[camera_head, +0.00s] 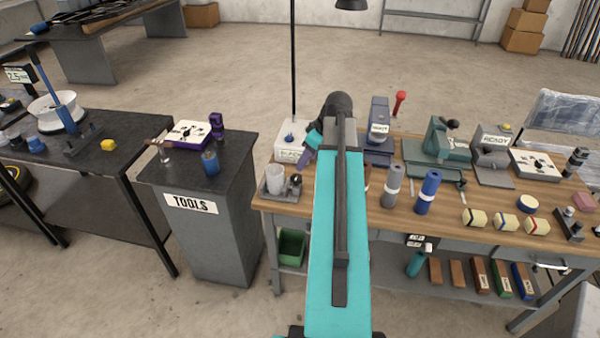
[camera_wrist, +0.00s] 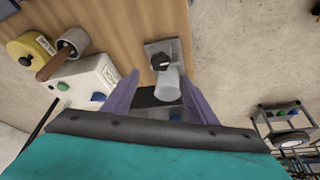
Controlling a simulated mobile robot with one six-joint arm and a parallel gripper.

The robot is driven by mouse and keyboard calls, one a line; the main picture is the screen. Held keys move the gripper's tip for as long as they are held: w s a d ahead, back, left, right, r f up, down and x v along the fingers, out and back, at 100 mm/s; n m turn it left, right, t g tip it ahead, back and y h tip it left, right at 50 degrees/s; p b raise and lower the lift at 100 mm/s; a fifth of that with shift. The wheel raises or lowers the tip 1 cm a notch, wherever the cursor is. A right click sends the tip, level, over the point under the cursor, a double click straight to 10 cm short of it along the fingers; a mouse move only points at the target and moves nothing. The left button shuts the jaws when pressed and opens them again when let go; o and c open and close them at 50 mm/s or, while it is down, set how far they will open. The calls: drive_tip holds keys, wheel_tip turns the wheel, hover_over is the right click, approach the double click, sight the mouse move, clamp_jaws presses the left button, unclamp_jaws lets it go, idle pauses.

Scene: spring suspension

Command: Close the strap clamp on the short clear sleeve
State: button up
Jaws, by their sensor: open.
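The short clear sleeve (camera_head: 274,178) stands upright on a small grey plate at the left end of the wooden bench. A small grey fitting with a dark knob (camera_head: 295,180), possibly the strap clamp, is beside it. In the wrist view the sleeve (camera_wrist: 168,86) and the dark knob (camera_wrist: 160,62) appear between my fingers, with space on both sides. I cannot tell how the strap sits. My gripper (camera_head: 307,156) has purple fingers and is open and empty; in the wrist view its fingers (camera_wrist: 160,74) are spread. My arm hides part of the bench.
A white box with coloured buttons (camera_wrist: 88,88) and a yellow roll (camera_wrist: 30,50) are left of the fingers in the wrist view. Grey (camera_head: 392,185) and blue (camera_head: 428,190) cylinders stand right of my arm. The TOOLS cabinet (camera_head: 215,225) is to the left, across a floor gap.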

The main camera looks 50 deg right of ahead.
sight(297, 177)
drive_tip(key=shift+p+x, duration=1.5)
drive_tip(key=shift+x, duration=3.6)
drive_tip(key=shift+s, duration=0.1)
drive_tip(key=c, duration=1)
drive_tip(key=shift+d, duration=0.35)
drive_tip(key=shift+c, duration=0.2)
drive_tip(key=shift+a, duration=0.25)
